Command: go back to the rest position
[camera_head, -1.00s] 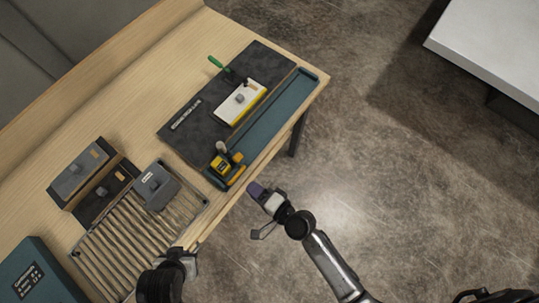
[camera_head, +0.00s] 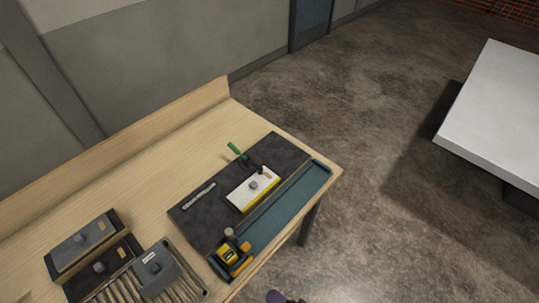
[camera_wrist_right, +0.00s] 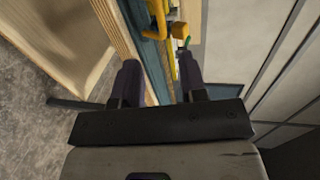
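My right gripper (camera_head: 278,297) shows only as a dark tip at the bottom edge of the head view, in front of the table. In the right wrist view its two dark fingers (camera_wrist_right: 160,82) stand apart with nothing held between them. The table edge and a yellow tool appear beyond them. My left gripper is outside the head view.
The wooden table (camera_head: 150,193) carries a dark mat (camera_head: 205,222), a white and yellow block (camera_head: 240,197), a teal tray (camera_head: 290,205), a yellow and black tool (camera_head: 229,254) and a slatted rack (camera_head: 125,290). A white table (camera_head: 500,110) stands right. Floor between is open.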

